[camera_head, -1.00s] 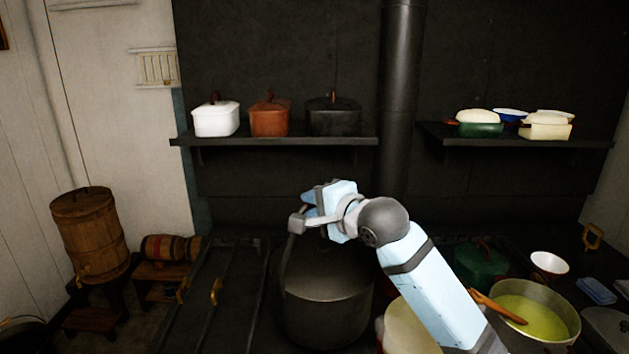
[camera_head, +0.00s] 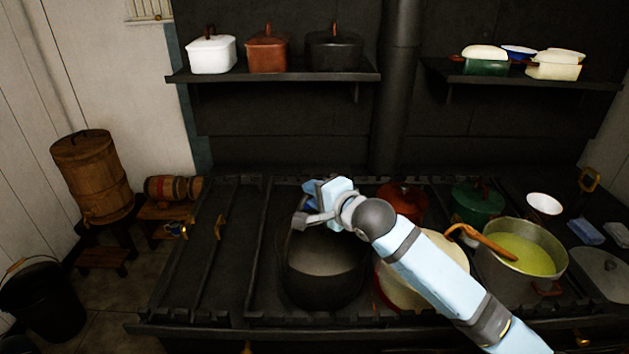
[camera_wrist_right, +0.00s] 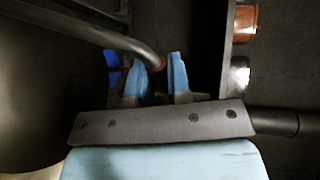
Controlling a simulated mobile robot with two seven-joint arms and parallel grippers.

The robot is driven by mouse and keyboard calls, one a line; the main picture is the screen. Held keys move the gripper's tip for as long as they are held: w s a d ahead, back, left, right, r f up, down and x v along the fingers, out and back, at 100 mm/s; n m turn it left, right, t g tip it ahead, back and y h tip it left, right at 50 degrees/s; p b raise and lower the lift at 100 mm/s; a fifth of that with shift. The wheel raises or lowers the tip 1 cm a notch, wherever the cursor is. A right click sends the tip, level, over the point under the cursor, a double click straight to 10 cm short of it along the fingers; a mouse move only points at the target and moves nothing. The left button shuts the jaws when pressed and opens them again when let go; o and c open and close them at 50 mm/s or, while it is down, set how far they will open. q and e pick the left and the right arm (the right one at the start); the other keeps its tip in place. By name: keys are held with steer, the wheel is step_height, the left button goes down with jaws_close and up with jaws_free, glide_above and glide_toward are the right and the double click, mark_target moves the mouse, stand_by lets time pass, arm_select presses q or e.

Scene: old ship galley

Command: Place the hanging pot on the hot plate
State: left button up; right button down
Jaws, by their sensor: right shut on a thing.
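The hanging pot (camera_head: 325,285) is large, dark grey and open-topped, with a bail handle raised above it. My right gripper (camera_head: 308,203) is shut on the handle at the top of the pot. In the right wrist view the dark handle (camera_wrist_right: 105,37) ends between the blue fingers (camera_wrist_right: 158,78), and the pot's wall (camera_wrist_right: 45,90) fills the left side. The pot looks upright over the black stove top (camera_head: 215,270), which has the hot plate area. I cannot tell whether its base touches the surface. My left gripper is not in view.
A cream pot (camera_head: 440,250) stands close to the right of the hanging pot, partly behind my arm. A pot of yellow-green soup (camera_head: 525,250), a red pot (camera_head: 405,200) and a green pot (camera_head: 478,200) stand beyond. The stove's left side is clear. A shelf (camera_head: 280,77) hangs above.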

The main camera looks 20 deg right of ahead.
steer(key=shift+r, duration=0.2)
steer(key=c, duration=1.1)
jaws_free()
steer(key=shift+s+f, duration=0.1)
steer(key=shift+f, duration=0.05)
steer(key=shift+o, duration=0.2)
steer(key=b+v, duration=0.1)
steer(key=v, duration=1.1)
steer(key=shift+b, duration=0.3)
steer(key=shift+a, duration=0.1)
